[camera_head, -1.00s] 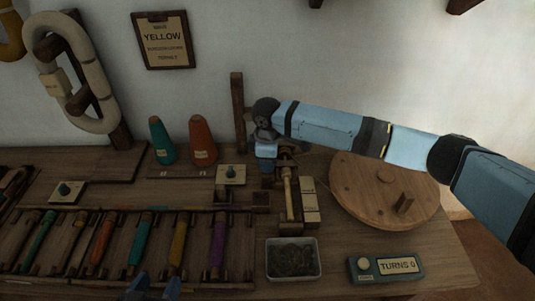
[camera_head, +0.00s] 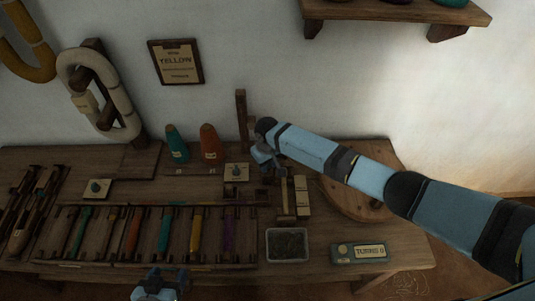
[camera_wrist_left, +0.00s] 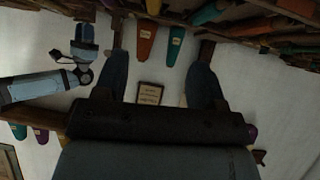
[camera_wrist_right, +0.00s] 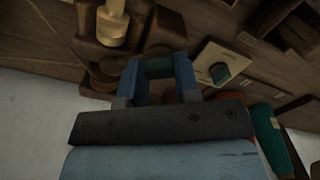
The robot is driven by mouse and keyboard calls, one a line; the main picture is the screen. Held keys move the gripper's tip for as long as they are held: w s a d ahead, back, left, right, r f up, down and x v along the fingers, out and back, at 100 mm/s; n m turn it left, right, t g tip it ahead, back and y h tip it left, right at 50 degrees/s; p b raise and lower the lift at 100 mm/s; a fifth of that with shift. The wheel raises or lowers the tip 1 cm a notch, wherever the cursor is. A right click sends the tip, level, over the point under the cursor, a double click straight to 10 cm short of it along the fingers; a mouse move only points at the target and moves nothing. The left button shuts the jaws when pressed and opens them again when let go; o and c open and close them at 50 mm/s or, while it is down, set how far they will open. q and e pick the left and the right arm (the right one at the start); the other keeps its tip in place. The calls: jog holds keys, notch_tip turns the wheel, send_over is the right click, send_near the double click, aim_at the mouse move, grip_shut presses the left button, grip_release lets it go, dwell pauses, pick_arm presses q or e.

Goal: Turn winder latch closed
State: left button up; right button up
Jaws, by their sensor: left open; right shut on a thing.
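The winder (camera_head: 285,196) is a dark wooden block with a pale spindle, right of the bobbin rack; the pale spindle also shows in the right wrist view (camera_wrist_right: 112,22). My right gripper (camera_head: 268,160) is at the winder's back end. In the right wrist view, my right gripper (camera_wrist_right: 158,70) is shut on a small dark-green piece, apparently the winder latch (camera_wrist_right: 159,67). The fingers partly hide it, so its angle is unclear. My left gripper (camera_head: 160,278) is open and empty in front of the rack; its spread fingers show in the left wrist view (camera_wrist_left: 160,78).
A bobbin rack (camera_head: 90,264) holds several coloured bobbins. Teal (camera_head: 177,146) and orange (camera_head: 211,144) cones stand at the back. A grey tray (camera_head: 287,258) and turns counter (camera_head: 359,253) are in front; a round wooden disc (camera_head: 347,204) lies beneath my right arm.

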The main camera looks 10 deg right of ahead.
jog(key=m+p, duration=0.2)
jog(key=m, duration=0.1)
jog(key=shift+a+r+p, duration=0.1)
jog(key=shift+r+p, duration=0.15)
jog(key=shift+p, duration=0.1)
jog(key=shift+f+m+p, duration=0.1)
jog(key=shift+m+p, duration=0.8)
jog(key=shift+m, duration=0.1)
jog(key=shift+f+m+p, duration=0.1)
jog(key=shift+m+p, duration=0.5)
jog(key=shift+m, duration=0.3)
jog(key=o, duration=0.9)
